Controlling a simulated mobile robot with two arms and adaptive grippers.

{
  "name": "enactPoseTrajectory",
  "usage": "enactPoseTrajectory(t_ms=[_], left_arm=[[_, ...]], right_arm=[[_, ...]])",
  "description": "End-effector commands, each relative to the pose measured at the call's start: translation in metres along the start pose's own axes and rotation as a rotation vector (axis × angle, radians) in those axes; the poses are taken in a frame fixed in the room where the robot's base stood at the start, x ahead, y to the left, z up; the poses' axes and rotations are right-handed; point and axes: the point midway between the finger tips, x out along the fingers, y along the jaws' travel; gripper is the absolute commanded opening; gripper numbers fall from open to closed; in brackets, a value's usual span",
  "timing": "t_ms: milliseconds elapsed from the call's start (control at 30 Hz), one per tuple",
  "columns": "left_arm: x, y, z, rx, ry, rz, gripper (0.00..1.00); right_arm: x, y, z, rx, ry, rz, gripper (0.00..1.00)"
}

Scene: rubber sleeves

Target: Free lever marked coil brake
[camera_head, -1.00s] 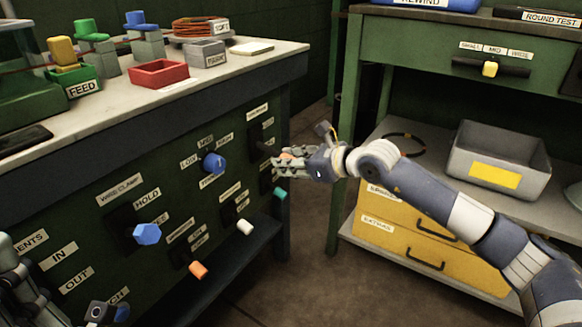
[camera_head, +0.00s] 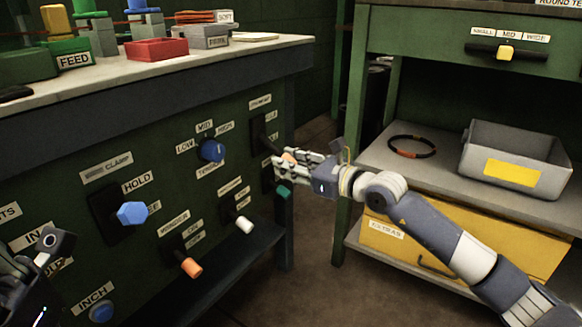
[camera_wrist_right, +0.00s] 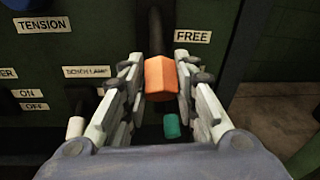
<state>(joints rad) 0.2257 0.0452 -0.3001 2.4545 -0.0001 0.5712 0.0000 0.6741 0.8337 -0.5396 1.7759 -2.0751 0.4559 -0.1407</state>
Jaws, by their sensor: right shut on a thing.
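A lever with a dark stem and an orange end (camera_wrist_right: 160,77) is at the right end of the green panel. Its end also shows in the head view (camera_head: 289,157). A FREE label (camera_wrist_right: 192,37) is to the right of the stem. The plate above the lever (camera_head: 260,102) is too small to read. My right gripper (camera_head: 284,162) is shut on the orange end, with fingers on both sides in the right wrist view (camera_wrist_right: 160,92). My left gripper (camera_head: 52,245) is partly in view at the lower left, away from this lever; its jaw state is unclear.
A teal-ended lever (camera_head: 283,191) is just below my right gripper. The blue TENSION knob (camera_head: 211,150), blue-ended clamp lever (camera_head: 132,213), white-ended lever (camera_head: 244,225) and orange-ended lever (camera_head: 191,268) are farther left. A shelf with a grey bin (camera_head: 515,160) stands right.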

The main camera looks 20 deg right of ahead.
Motion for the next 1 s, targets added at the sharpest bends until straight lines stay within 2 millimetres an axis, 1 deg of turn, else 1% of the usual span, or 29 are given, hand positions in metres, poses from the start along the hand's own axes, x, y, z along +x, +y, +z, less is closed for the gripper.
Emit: enactPoseTrajectory(t_ms=[367,400,467,500,833,933,1000], left_arm=[[0.001,0.0,0.0,0.0,0.002,0.001,0.0],[0.001,0.0,0.0,0.0,0.002,0.001,0.0],[0.001,0.0,0.0,0.0,0.002,0.001,0.0],[0.001,0.0,0.0,0.0,0.002,0.001,0.0],[0.0,0.0,-0.001,0.001,0.002,0.0,0.0],[0.0,0.0,-0.001,0.001,0.002,0.0,0.0],[0.0,0.0,-0.001,0.001,0.002,0.0,0.0]], right_arm=[[0.001,0.001,0.001,0.003,-0.008,0.001,0.0],[0.001,0.001,0.001,0.003,-0.008,0.0,0.32],[0.001,0.001,0.001,0.003,-0.007,0.0,0.45],[0.001,0.001,0.001,0.003,-0.007,0.0,0.48],[-0.001,0.0,0.001,0.001,-0.005,-0.001,0.48],[-0.008,-0.001,-0.001,0.001,-0.003,-0.002,0.48],[-0.017,-0.001,-0.001,0.001,-0.003,-0.001,0.48]])
